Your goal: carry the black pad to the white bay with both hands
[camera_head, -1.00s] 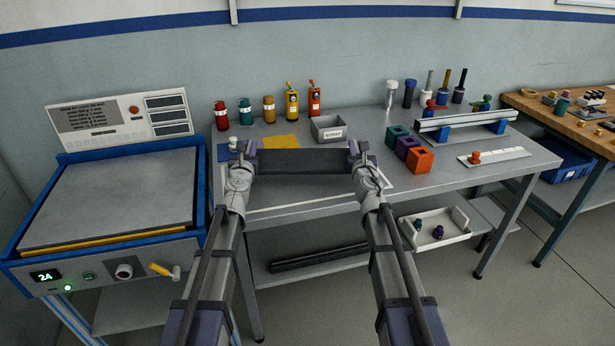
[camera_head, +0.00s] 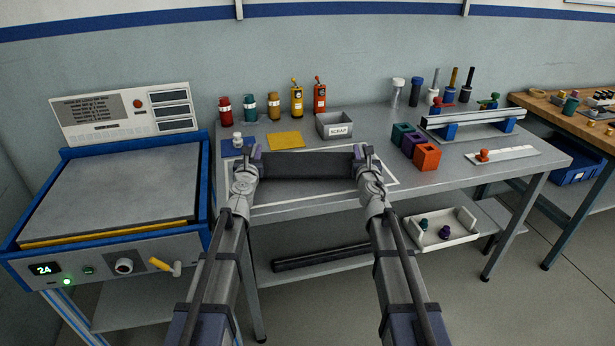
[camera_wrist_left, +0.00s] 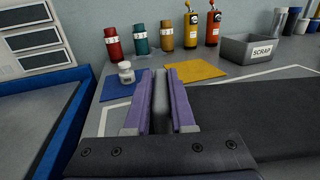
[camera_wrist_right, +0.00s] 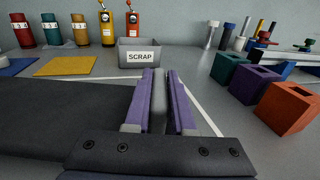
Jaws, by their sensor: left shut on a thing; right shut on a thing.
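The black pad (camera_head: 306,165) is a long dark slab held level between my two grippers, over the white-outlined bay (camera_head: 393,187) on the grey bench. My left gripper (camera_head: 252,160) is shut on the pad's left end; the pad also shows in the left wrist view (camera_wrist_left: 255,110). My right gripper (camera_head: 364,158) is shut on its right end, and the pad shows in the right wrist view (camera_wrist_right: 60,122). The bay's white line shows around the pad at the front and right. I cannot tell whether the pad touches the bench.
Behind the pad are a grey SCRAP box (camera_head: 334,126), a yellow sheet (camera_head: 285,139) and several coloured bottles (camera_head: 297,98). A small white bottle (camera_head: 238,140) stands on a blue sheet at left. Coloured blocks (camera_head: 427,157) sit right of the bay. A blue-framed machine (camera_head: 110,190) stands left.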

